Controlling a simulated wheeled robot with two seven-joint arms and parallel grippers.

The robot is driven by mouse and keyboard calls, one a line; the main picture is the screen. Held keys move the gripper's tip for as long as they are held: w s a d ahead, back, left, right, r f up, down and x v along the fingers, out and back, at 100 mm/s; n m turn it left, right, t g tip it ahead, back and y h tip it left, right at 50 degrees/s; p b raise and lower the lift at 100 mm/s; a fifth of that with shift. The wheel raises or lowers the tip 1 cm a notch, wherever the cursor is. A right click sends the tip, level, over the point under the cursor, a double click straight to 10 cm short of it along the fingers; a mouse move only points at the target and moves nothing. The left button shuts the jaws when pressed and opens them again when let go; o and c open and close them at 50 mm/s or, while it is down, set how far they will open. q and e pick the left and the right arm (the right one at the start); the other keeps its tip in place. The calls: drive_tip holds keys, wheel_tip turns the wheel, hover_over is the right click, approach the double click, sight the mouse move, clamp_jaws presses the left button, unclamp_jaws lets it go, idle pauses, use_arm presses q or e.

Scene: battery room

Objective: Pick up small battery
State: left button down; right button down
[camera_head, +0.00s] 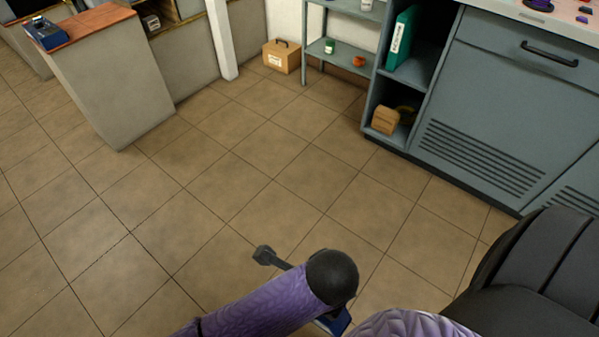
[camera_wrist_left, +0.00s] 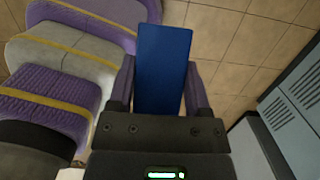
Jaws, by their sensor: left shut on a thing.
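A blue, box-shaped thing, which looks like the small battery (camera_wrist_left: 164,52), stands between the two fingers of my left gripper (camera_wrist_left: 160,85) in the left wrist view. The fingers are shut on its two sides, and its far end sticks out past them. In the head view, a blue corner of it (camera_head: 338,321) shows at the bottom edge, mostly hidden behind my purple arm. The left gripper itself is hidden there. My right gripper is not in view.
A worktop (camera_head: 550,22) with small items stands on a grey cabinet (camera_head: 490,90) at the top right. Beside it are an open shelf with a green binder (camera_head: 399,40) and a cardboard box (camera_head: 281,56). A counter (camera_head: 110,65) at the left bears a blue device (camera_head: 46,33). The tiled floor (camera_head: 210,190) between is clear.

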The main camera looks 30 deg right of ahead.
use_arm(q)
drive_tip(key=shift+r+g, duration=0.1)
drive_tip(key=shift+g, duration=0.3)
drive_tip(key=shift+g+h, duration=0.4)
drive_tip(key=shift+g, duration=0.7)
drive_tip(key=g+b, duration=0.1)
drive_tip(key=g, duration=0.1)
drive_tip(key=f+g+h+b, duration=0.1)
drive_tip(key=g, duration=0.1)
drive_tip(key=shift+b, duration=0.3)
drive_tip(key=g+h+b, duration=0.1)
drive_tip(key=g+b, duration=0.2)
drive_tip(key=b, duration=0.1)
drive_tip(key=g+h+b, duration=0.1)
drive_tip(key=g+b, duration=0.3)
drive_tip(key=shift+g+h, duration=0.3)
drive_tip(key=shift+h, duration=0.1)
drive_tip(key=shift+r+g+b, duration=0.3)
drive_tip(key=shift+g+b, duration=0.2)
drive_tip(key=shift+b, duration=0.25)
drive_tip(key=shift+r, duration=0.15)
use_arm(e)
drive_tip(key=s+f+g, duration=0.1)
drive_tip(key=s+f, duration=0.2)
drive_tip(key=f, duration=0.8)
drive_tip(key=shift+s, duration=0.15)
